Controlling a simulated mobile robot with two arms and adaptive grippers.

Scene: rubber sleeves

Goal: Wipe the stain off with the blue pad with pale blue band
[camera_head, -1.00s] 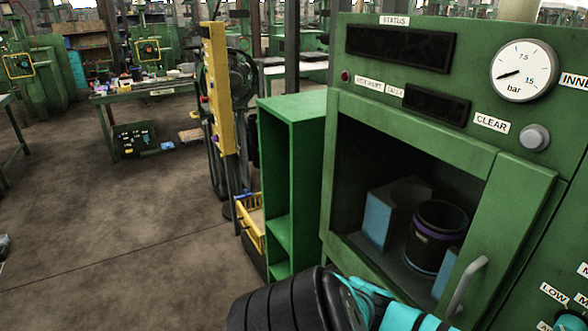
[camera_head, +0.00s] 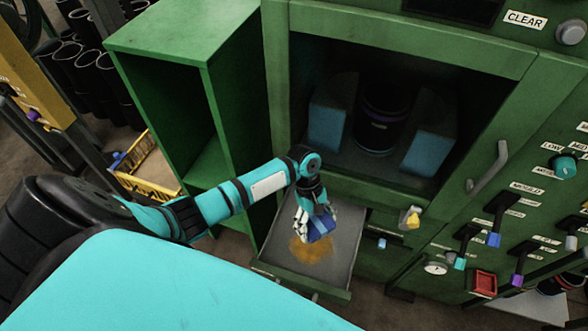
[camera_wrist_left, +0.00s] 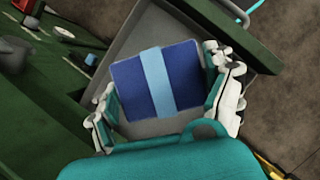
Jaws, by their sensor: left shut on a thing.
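The blue pad with a pale blue band (camera_wrist_left: 130,85) is between the fingers of my left gripper (camera_wrist_left: 168,98) in the left wrist view. In the head view my left gripper (camera_head: 312,212) is shut on the blue pad (camera_head: 321,228), over the open grey drawer (camera_head: 338,262). The orange-brown stain (camera_head: 308,250) lies on the drawer's floor, just below and beside the pad. The pad is close to the stain's upper edge; I cannot tell whether it touches the surface. The stain does not show in the left wrist view. My right gripper is not in view.
The green machine has an open chamber above the drawer, with a dark cylinder (camera_head: 383,115) between two blue-faced blocks. Knobs and levers (camera_head: 496,208) line the panel to the right. A green open shelf (camera_head: 180,95) and a yellow basket (camera_head: 148,172) stand to the left.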

